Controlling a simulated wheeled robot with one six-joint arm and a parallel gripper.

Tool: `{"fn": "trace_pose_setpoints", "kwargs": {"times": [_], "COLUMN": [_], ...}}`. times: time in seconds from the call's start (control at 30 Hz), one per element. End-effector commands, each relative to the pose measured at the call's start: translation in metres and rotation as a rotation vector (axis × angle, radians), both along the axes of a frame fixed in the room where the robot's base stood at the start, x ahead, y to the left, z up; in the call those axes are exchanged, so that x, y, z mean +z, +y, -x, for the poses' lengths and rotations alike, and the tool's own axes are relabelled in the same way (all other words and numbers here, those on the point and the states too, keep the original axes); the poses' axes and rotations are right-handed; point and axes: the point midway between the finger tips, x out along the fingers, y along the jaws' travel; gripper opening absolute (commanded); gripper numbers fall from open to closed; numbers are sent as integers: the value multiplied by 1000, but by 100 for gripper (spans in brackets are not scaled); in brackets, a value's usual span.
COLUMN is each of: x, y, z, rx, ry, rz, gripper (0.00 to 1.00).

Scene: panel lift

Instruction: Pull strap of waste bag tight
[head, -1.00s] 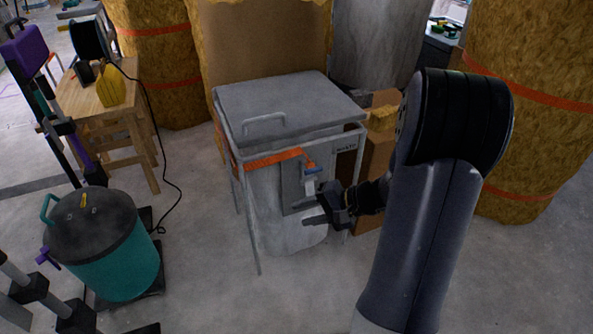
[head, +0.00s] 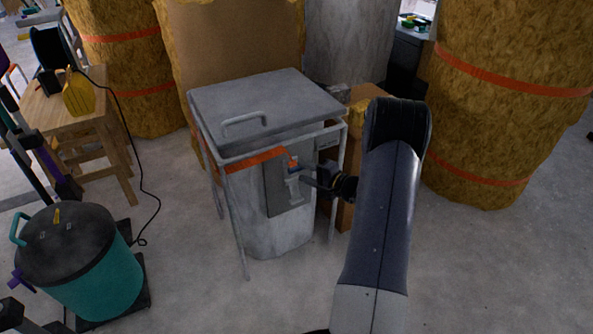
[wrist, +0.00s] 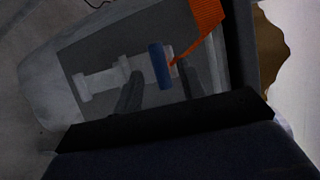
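The waste bag (head: 262,232) hangs pale and wrinkled in a grey metal frame under a lid (head: 265,103). An orange strap (head: 252,160) runs along its upper front to a grey plate (head: 276,194); it also shows in the wrist view (wrist: 207,20). A blue tab (wrist: 159,66) sits at the strap's end, beside a pale bracket (wrist: 100,80) on the plate. My gripper (head: 304,173) is at the plate's right side, close to the tab. In the wrist view its dark fingers stand apart, one either side of the tab; I cannot tell whether they touch it.
A teal bin (head: 85,265) with a dark lid stands at the lower left. A wooden stool (head: 75,115) with a yellow object and a black cable is behind it. Large strapped yellow rolls (head: 490,110) stand at the back right. Floor in front of the frame is clear.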

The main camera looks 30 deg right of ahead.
Motion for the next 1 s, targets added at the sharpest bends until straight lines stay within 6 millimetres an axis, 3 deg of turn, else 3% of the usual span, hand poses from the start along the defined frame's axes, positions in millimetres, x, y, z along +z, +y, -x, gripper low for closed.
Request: {"fn": "trace_pose_setpoints", "kwargs": {"times": [0.23,0.6,1.0], "x": [-6,-6,-6], "y": [14,16,16], "z": [-28,-33,-32], "rx": [3,1,1], "ry": [0,0,0], "rz": [-1,0,0], "gripper": [39,39,6]}}
